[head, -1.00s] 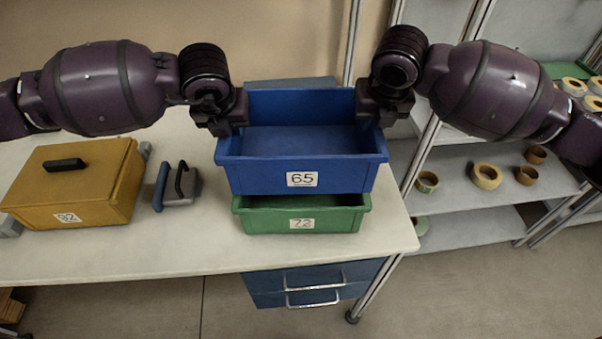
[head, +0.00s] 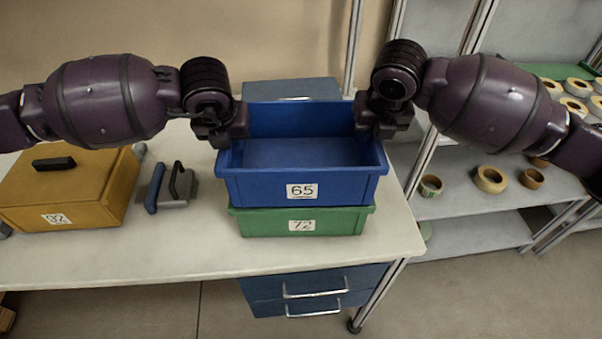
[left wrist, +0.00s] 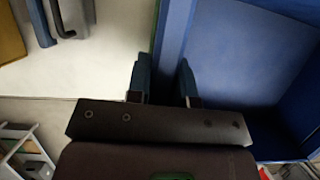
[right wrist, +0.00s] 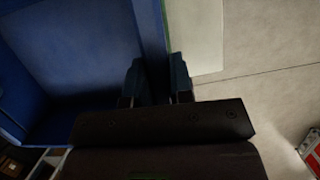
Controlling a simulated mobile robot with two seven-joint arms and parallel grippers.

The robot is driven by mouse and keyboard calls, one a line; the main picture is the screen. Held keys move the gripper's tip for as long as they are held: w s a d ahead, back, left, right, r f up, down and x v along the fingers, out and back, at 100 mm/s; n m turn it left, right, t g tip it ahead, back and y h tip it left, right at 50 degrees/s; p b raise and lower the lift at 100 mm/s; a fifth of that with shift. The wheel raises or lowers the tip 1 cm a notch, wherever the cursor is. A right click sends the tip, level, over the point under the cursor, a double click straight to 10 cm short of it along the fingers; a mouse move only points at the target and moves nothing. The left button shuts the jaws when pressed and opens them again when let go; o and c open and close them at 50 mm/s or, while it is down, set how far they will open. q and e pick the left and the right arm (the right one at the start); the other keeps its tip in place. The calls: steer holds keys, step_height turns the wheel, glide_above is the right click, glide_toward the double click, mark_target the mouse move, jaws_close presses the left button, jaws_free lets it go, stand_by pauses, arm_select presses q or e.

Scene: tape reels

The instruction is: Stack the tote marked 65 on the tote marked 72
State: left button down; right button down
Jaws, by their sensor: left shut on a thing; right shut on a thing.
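The blue tote marked 65 (head: 255,188) is upright directly over the green tote marked 72 (head: 262,223), which stands on the white table. The blue tote's base meets the green rim and hides the green tote's inside; I cannot tell whether its full weight rests there. My left gripper (head: 236,128) is shut on the blue tote's left wall, and the left wrist view shows its fingers (left wrist: 163,82) on either side of that wall. My right gripper (head: 372,122) is shut on the right wall, also between the fingers in the right wrist view (right wrist: 157,80). The blue tote is empty.
A blue-grey box (head: 290,90) is behind the totes. Shelves with tape reels (head: 490,180) stand right. The table's front strip is clear.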

arm_select(q)
steer(key=shift+f+b, duration=0.3)
steer(key=shift+f, duration=0.3)
arm_select(e)
steer(key=shift+f, duration=0.55)
arm_select(q)
steer(key=c, duration=1)
jaws_free()
steer(key=shift+r, duration=0.2)
arm_select(e)
steer(key=c, duration=1)
jaws_free()
steer(key=shift+r, duration=0.15)
arm_select(q)
steer(key=v, duration=1.1)
steer(key=shift+s+d+r, duration=0.1)
steer(key=shift+s+r, duration=0.15)
steer(key=shift+r, duration=0.2)
arm_select(e)
steer(key=shift+s+r, duration=0.1)
steer(key=shift+r, duration=0.35)
steer(key=v, duration=1.1)
steer(key=shift+s, duration=0.1)
